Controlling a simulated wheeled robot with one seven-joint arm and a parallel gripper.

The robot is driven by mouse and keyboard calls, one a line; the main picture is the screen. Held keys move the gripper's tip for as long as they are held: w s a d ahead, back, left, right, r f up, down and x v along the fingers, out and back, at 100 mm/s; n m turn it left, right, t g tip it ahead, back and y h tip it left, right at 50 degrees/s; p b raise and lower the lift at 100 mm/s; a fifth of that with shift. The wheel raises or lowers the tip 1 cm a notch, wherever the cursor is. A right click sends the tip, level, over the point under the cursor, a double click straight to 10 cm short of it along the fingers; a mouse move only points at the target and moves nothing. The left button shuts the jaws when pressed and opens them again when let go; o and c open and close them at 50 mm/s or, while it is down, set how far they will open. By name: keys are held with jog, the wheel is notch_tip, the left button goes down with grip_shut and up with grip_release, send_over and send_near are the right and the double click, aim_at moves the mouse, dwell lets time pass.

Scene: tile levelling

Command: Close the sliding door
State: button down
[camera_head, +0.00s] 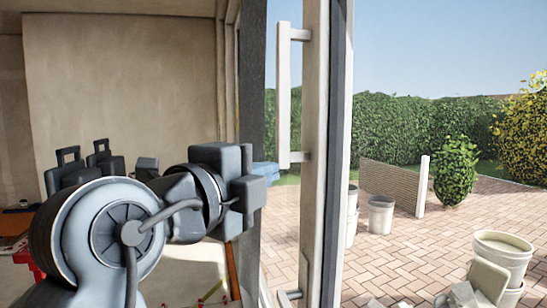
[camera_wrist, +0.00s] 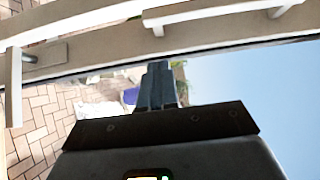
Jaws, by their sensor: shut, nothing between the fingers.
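The sliding door's pale upright frame (camera_head: 315,150) stands right of centre in the head view, with glass to its left. A long white vertical bar handle (camera_head: 284,95) is fixed to it on two short mounts. In the wrist view the door frame (camera_wrist: 90,55) runs across the top, with a bar handle (camera_wrist: 205,10) above the fingers and another bar (camera_wrist: 14,85) at the left edge. My gripper (camera_wrist: 157,68) is shut and empty, just below the frame in that view. In the head view it is left of the handle and lower; its fingertips are unclear there.
Right of the door frame is an open view onto a brick patio (camera_head: 390,260) with buckets (camera_head: 381,214), a large pot (camera_head: 502,250), a low fence panel (camera_head: 392,185) and hedges. A plain wall (camera_head: 125,90) and dark objects (camera_head: 85,165) are at the left.

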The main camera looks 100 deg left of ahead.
aim_at(286, 158)
jog(key=a, duration=0.2)
jog(key=a+p, duration=0.1)
jog(key=a, duration=0.2)
jog(key=a+p, duration=0.1)
jog(key=a, duration=0.2)
jog(key=shift+w+a, duration=0.1)
jog(key=shift+w, duration=0.25)
jog(key=shift+a, duration=0.15)
jog(key=shift+s+a, duration=0.1)
